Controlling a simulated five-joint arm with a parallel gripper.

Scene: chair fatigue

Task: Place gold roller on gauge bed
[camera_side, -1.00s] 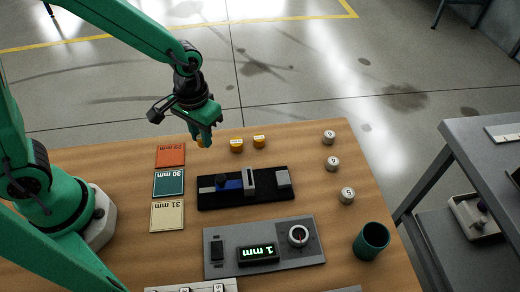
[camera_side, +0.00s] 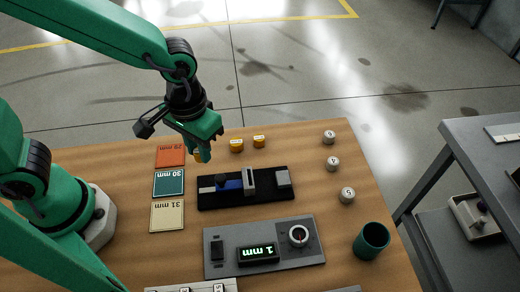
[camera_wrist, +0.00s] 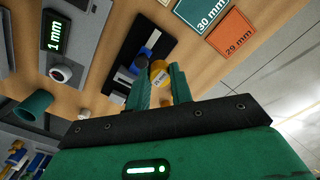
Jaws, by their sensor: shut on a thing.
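My green gripper (camera_side: 204,156) is shut on a gold roller (camera_wrist: 159,73), which shows between the fingers in the wrist view. In the side view the gripper mostly hides this roller. The gripper is above the table, behind the left part of the gauge and right of the colour cards. The gauge bed (camera_side: 207,200) is a black base with a blue slide, a grey upright block and a grey end block; it also shows in the wrist view (camera_wrist: 165,31). Two more gold rollers, one (camera_side: 236,145) and another (camera_side: 259,141), stand on the table behind the gauge.
Cards marked 29 mm (camera_side: 170,156), 30 mm (camera_side: 168,183) and 31 mm (camera_side: 167,216) lie left of the gauge. A grey panel (camera_side: 285,263) with a "1 mm" display stands in front. White pucks (camera_side: 332,163) and a green cup (camera_side: 371,241) are at the right.

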